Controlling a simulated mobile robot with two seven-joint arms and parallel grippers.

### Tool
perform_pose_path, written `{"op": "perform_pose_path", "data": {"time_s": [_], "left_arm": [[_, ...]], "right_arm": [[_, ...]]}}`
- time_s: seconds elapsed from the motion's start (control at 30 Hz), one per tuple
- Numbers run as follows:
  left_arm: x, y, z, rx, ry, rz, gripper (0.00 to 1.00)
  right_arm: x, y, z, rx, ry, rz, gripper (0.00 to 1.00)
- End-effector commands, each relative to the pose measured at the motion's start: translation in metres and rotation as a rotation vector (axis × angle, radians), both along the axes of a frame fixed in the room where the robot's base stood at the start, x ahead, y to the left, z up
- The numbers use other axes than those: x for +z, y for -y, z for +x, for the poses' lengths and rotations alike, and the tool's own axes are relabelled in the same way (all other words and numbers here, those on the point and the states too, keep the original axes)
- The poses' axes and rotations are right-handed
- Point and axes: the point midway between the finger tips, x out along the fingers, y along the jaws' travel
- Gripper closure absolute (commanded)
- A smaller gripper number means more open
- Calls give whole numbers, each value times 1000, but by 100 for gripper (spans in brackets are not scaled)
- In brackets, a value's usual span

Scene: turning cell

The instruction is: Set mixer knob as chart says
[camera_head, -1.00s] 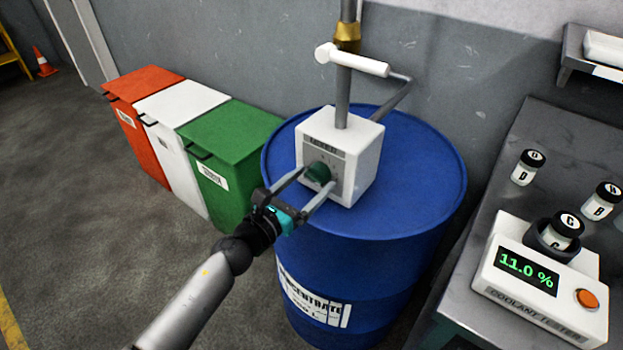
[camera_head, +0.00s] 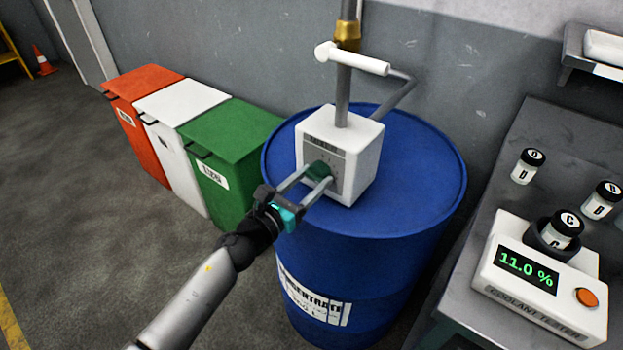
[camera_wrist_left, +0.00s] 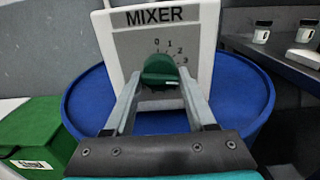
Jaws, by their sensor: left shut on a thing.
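The mixer box (camera_head: 362,155) is a white block on top of the blue concentrate drum (camera_head: 410,200). Its grey dial face with MIXER above it shows in the left wrist view (camera_wrist_left: 122,45). The green mixer knob (camera_head: 318,171) sits on that face, and the numbers 0, 1, 2 and 3 show around it (camera_wrist_left: 160,70). A pale mark on the knob points right, below the 3. My left gripper (camera_head: 311,178) is shut on the knob, one finger on each side. The lower dial is partly hidden. My right gripper is not in view. No chart is recognisable.
A coolant tester (camera_head: 510,300) reading 11.0 % stands on the grey bench (camera_head: 535,150) at right, with lettered jars (camera_head: 528,167) behind it. Red, white and green bins (camera_head: 225,135) stand left of the drum. A pump pipe (camera_head: 343,95) rises above the mixer box.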

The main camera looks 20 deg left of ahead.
Motion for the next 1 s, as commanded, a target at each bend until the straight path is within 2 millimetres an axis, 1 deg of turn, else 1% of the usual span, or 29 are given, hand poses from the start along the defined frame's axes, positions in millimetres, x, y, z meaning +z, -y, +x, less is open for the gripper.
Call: {"op": "perform_pose_path", "data": {"time_s": [0.03, 0.17, 0.37, 0.57, 0.77, 1.0], "left_arm": [[0, 0, 0, -1, 0, 0, 86], [0, 0, 0, -1, 0, 0, 100], [0, 0, 0, -1, -5, -12, 100], [0, 0, 0, -1, -29, -78, 100], [0, 0, 0, 0, -79, -213, 100], [1, 1, 0, 0, -155, -425, 100]], "right_arm": [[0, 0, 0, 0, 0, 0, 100], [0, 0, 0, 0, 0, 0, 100], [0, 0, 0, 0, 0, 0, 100], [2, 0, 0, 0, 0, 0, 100], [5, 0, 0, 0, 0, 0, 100], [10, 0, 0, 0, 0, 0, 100]]}}
